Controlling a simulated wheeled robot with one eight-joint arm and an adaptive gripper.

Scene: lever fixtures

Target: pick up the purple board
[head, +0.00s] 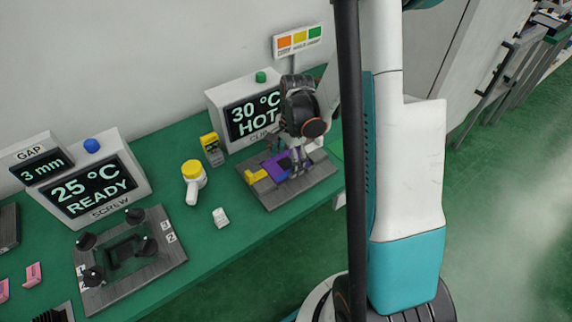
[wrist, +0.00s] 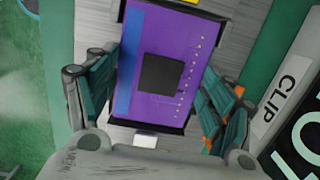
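The purple board (wrist: 146,35), with a black square chip and a blue strip along its left side, lies on a grey fixture in the wrist view. In the head view the board (head: 273,168) is partly hidden by my gripper (head: 294,166). My gripper (wrist: 162,82) is over the board, with one finger at each long side. The fingers look open, about as wide apart as the board. I cannot tell whether they touch its edges.
The grey fixture (head: 298,191) has a yellow lever (head: 257,176) at its left. A white-yellow tool (head: 194,182), a yellow box (head: 211,149) and a white block (head: 220,217) stand left. A second fixture (head: 155,264) with black knobs is farther left.

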